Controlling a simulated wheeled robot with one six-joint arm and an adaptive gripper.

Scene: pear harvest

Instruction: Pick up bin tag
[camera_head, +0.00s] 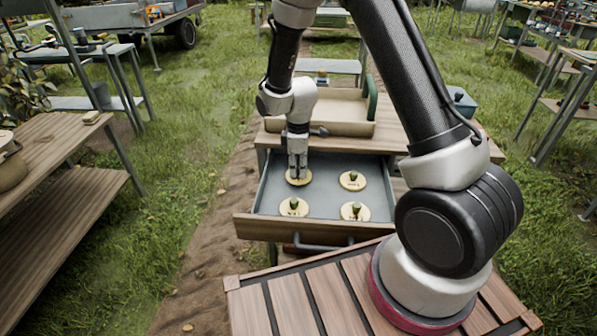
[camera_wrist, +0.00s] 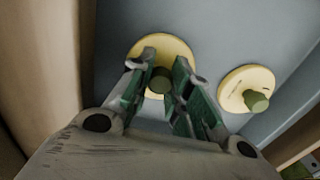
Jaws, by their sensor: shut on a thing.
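Several round pale-yellow bin tags, each with a green knob on top, are in the open grey drawer. The back-left bin tag (camera_head: 298,183) is under my gripper (camera_head: 297,174), whose fingers are shut on its green knob. In the wrist view this tag (camera_wrist: 178,48) shows beyond the fingers (camera_wrist: 160,76), with the knob between them. The back-right tag (camera_head: 361,184) also shows in the wrist view (camera_wrist: 236,95). The front-left tag (camera_head: 286,212) and front-right tag (camera_head: 362,216) lie nearer the drawer front. Any lettering is too small to read.
The drawer (camera_head: 290,230) is pulled out from a wooden table, with its handle at the front. A beige tray (camera_head: 335,112) stands on the table behind it, with a blue container (camera_head: 461,103) to the right. A wooden bench (camera_head: 60,145) stands left across grass.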

